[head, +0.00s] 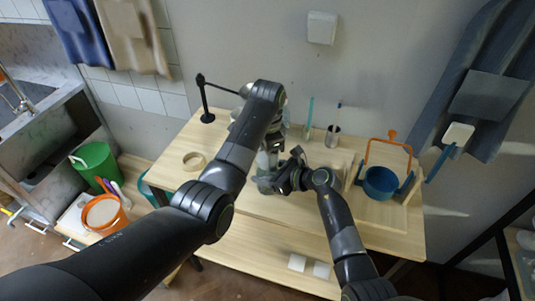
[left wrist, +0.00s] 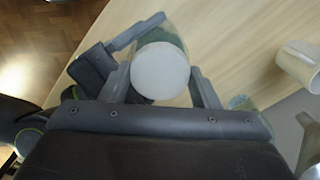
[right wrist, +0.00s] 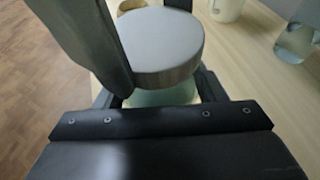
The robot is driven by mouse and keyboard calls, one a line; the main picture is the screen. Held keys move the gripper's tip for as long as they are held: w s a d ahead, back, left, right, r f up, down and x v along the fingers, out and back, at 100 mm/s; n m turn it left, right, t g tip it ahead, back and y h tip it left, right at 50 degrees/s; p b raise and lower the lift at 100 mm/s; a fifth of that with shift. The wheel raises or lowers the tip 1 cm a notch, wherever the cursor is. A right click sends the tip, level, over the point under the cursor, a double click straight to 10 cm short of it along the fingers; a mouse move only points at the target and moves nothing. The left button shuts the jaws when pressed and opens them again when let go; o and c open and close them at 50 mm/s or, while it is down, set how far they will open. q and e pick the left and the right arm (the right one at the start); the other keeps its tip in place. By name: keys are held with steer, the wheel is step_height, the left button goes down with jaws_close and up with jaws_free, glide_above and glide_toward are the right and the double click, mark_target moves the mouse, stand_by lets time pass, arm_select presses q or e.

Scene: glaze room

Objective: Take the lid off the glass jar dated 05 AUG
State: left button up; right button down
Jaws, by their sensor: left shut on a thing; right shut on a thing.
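The glass jar (right wrist: 160,93) stands under a round grey lid (right wrist: 160,45) in the right wrist view; only a pale greenish strip of the glass shows. The lid also shows from above in the left wrist view (left wrist: 160,72). My left gripper (head: 272,138) is shut on the lid from above, one finger on each side. My right gripper (head: 280,178) is shut on the jar body below the lid. I cannot tell whether there is a gap between lid and jar. No date label is readable, and the arms hide most of the jar in the head view.
On the wooden table (head: 230,200) are a tape ring (head: 194,161), a black stand (head: 207,116), a metal cup (head: 332,136) and a blue pot (head: 380,183). A white mug (left wrist: 299,63) and another glass jar (right wrist: 296,41) stand near. The table's front left is clear.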

arm_select(q)
steer(key=o, duration=1.1)
steer(key=shift+s, duration=0.1)
steer(key=shift+r, duration=2.25)
steer(key=shift+c, duration=0.5)
steer(key=m, duration=0.2)
steer(key=r+m, duration=0.1)
steer(key=m, duration=0.1)
steer(key=r+m, duration=0.1)
steer(key=m, duration=0.1)
steer(key=shift+m, duration=0.3)
steer(key=m, duration=0.2)
steer(key=r+m, duration=0.1)
steer(key=m, duration=0.2)
steer(key=shift+r, duration=0.2)
steer(key=shift+f+m, duration=0.35)
steer(key=shift+m, duration=0.15)
steer(key=shift+f, duration=3.6)
steer(key=shift+c, duration=0.4)
